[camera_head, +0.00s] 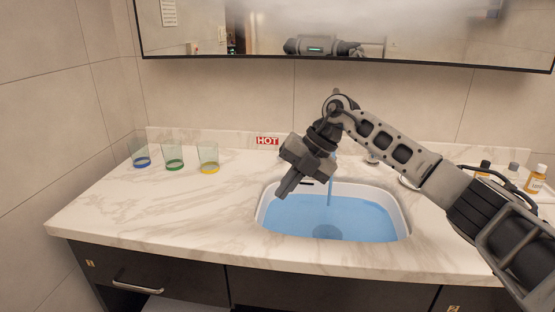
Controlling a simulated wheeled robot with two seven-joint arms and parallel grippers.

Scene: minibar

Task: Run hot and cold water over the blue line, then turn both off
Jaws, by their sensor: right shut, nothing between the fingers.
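A white-rimmed sink (262,213) is set in the marble counter and holds blue water (350,220). A thin blue stream (330,188) falls into it from a tap that my right arm mostly hides. A red HOT sign (267,141) stands at the back of the counter, left of my arm. My right gripper (284,194) is shut and empty, pointing down and left over the sink's left rim. The tap handles and the blue line cannot be made out. My left gripper is not in view.
Three glasses stand at the left: blue-based (140,157), green-based (174,160) and yellow-based (208,160). Small bottles (535,179) stand at the far right behind my arm. A mirror (400,35) hangs above. The left front counter is clear.

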